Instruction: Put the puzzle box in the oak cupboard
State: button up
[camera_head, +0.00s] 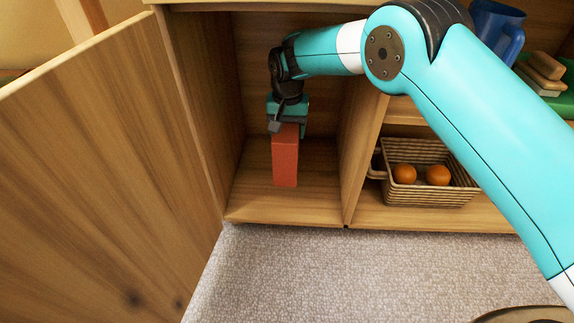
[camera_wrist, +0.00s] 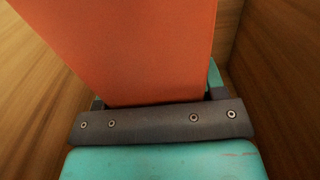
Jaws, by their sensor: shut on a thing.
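The puzzle box (camera_head: 285,160) is a tall orange-red block, held upright inside the left compartment of the oak cupboard (camera_head: 283,212). My gripper (camera_head: 287,122) is shut on its upper part, inside the compartment. In the wrist view the orange box (camera_wrist: 140,45) fills the upper middle, in front of the gripper's dark bar (camera_wrist: 165,121). The box's lower end is close to the compartment floor; I cannot tell whether it touches. The cupboard door (camera_head: 100,170) stands open at the left.
A wicker basket (camera_head: 425,193) with two oranges stands in the compartment to the right, behind a wooden divider (camera_head: 362,150). A blue mug (camera_head: 497,30) and a green tray (camera_head: 560,104) are on the shelf above. Bare compartment floor shows around the box. Grey carpet lies in front.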

jog(key=f+b, duration=0.1)
jog(key=f, duration=0.1)
jog(key=f+b, duration=0.4)
jog(key=shift+w+a+f, duration=0.25)
notch_tip(320, 180, down, 4)
jog(key=b, duration=0.2)
jog(key=shift+r+b, duration=0.15)
jog(key=shift+b, duration=0.2)
jog(key=shift+r, duration=0.15)
jog(key=shift+d, duration=0.1)
jog(key=o, duration=1.3)
jog(key=shift+f, duration=0.2)
